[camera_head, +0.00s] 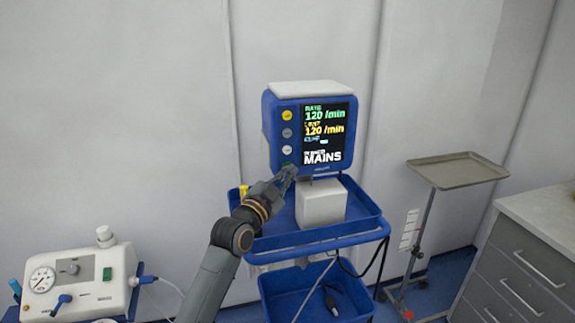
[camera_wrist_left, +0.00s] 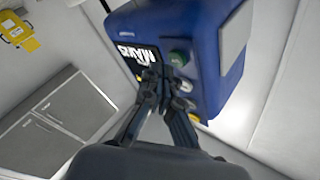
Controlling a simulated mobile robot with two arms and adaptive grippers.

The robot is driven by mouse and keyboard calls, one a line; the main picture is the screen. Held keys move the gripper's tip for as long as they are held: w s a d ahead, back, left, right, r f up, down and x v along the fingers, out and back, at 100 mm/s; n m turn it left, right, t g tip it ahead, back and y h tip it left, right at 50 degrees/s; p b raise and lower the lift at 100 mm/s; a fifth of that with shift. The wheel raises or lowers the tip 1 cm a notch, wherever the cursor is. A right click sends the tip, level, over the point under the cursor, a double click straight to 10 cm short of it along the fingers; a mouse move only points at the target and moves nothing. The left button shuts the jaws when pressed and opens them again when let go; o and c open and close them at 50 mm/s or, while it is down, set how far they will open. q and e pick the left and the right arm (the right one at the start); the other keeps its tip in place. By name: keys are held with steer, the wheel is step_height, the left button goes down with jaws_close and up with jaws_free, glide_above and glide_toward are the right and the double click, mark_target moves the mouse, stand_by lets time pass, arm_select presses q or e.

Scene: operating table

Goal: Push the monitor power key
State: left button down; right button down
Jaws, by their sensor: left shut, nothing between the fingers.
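The blue monitor (camera_head: 268,120) stands upright on the cart, its screen (camera_head: 325,130) lit with "120 /min" lines and "MAINS". A column of round keys runs down its left side: yellow, grey, white (camera_head: 287,150) and a green one at the bottom. My left gripper (camera_head: 289,172) is shut and empty at the monitor's lower left corner, over the green key in the head view. Its fingertips (camera_wrist_left: 157,72) are close to the key; I cannot tell whether they touch.
The blue cart (camera_head: 330,236) carries a white block (camera_head: 320,203) under the monitor. A metal tray stand (camera_head: 457,170) and grey drawers (camera_head: 520,275) are at right. A white device with a gauge (camera_head: 80,280) is at lower left. Cables hang from the cart.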

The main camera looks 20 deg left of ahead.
arm_select(q)
steer(key=s+d+p, duration=0.3)
steer(key=s, duration=0.2)
steer(key=shift+d+p, duration=0.2)
steer(key=shift+p, duration=0.15)
stand_by(0.5)
